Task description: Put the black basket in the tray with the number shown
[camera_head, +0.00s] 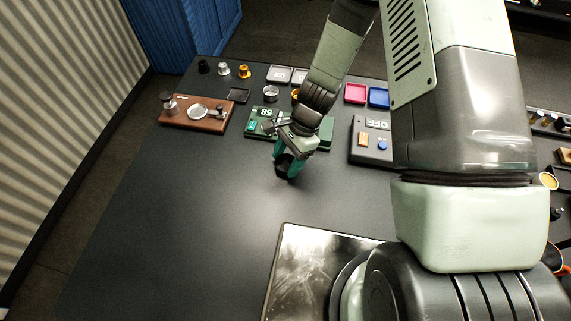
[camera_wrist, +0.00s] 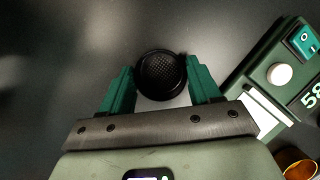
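The black basket (camera_wrist: 160,74) is a round dark cup with a mesh bottom, between the two green fingertips of my gripper (camera_wrist: 160,82) in the wrist view. Both fingers meet its sides, so my gripper looks shut on it. In the head view the basket (camera_head: 283,166) shows dark between the fingers of my gripper (camera_head: 288,162), over the table in front of the green machine (camera_head: 262,116). Its height above the table is hard to tell. The green machine shows the number 58 (camera_wrist: 312,95). Several small trays, grey (camera_head: 279,74), pink (camera_head: 355,93) and blue (camera_head: 378,97), stand at the back; no numbers on them are readable.
A brown machine (camera_head: 190,115) stands to the left, and a grey machine (camera_head: 371,140) with an OFF display to the right. Small knobs (camera_head: 224,69) and a metal cup (camera_head: 270,93) stand behind. The table (camera_head: 190,210) is clear at front left.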

